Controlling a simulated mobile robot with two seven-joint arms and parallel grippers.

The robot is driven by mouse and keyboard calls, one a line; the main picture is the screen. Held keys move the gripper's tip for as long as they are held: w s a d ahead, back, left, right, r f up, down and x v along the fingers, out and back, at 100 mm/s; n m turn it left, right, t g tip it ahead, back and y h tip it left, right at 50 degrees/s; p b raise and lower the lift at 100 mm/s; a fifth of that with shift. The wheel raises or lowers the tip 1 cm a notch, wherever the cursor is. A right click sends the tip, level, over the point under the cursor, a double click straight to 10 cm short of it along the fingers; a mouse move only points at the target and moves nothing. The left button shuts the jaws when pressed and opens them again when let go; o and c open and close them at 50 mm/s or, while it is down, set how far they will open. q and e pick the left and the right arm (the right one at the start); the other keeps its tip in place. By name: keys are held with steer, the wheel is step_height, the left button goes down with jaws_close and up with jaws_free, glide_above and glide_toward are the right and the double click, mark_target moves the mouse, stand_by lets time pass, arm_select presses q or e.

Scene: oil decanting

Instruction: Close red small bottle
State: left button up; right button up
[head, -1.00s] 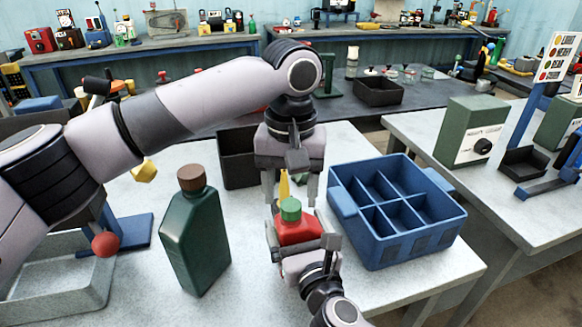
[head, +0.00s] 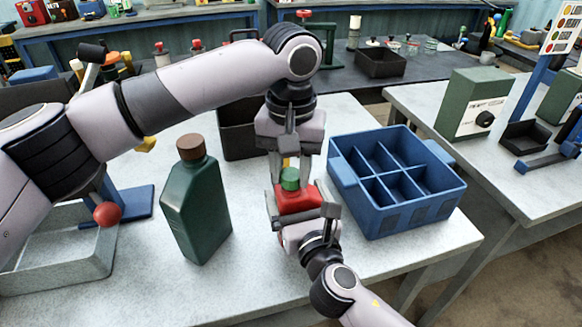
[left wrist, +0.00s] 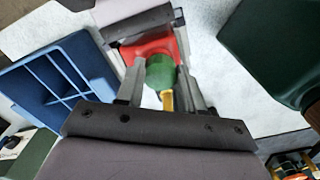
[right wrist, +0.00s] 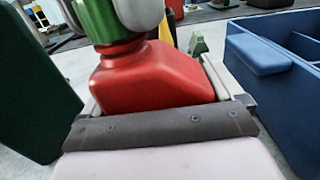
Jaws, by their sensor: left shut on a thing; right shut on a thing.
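The small red bottle (head: 297,201) stands upright, shut between the fingers of my right gripper (head: 304,214) at the front of the table. A green cap (head: 290,180) sits at its top. My left gripper (head: 291,172) comes down from above with its fingers closed around the cap. In the left wrist view the green cap (left wrist: 161,71) lies between the fingers, over the red bottle (left wrist: 150,46). In the right wrist view the cap (right wrist: 124,47) meets the bottle's neck (right wrist: 150,80); whether it is fully seated cannot be told.
A tall dark green bottle with a brown cap (head: 193,205) stands to the left. A blue divided crate (head: 410,212) stands close on the right. A dark bin (head: 240,140) is behind the grippers, with a yellow object (right wrist: 166,29) near the bottle. A grey tray (head: 60,268) lies at far left.

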arm_select(q)
steer(key=m, duration=0.4)
steer(key=shift+m, duration=0.4)
jaws_close()
steer(key=m, duration=0.8)
steer(key=shift+m, duration=0.4)
steer(key=m, duration=0.3)
steer(key=o, duration=1.2)
jaws_free()
steer(key=shift+o, duration=0.2)
step_height(320, 180, up, 12)
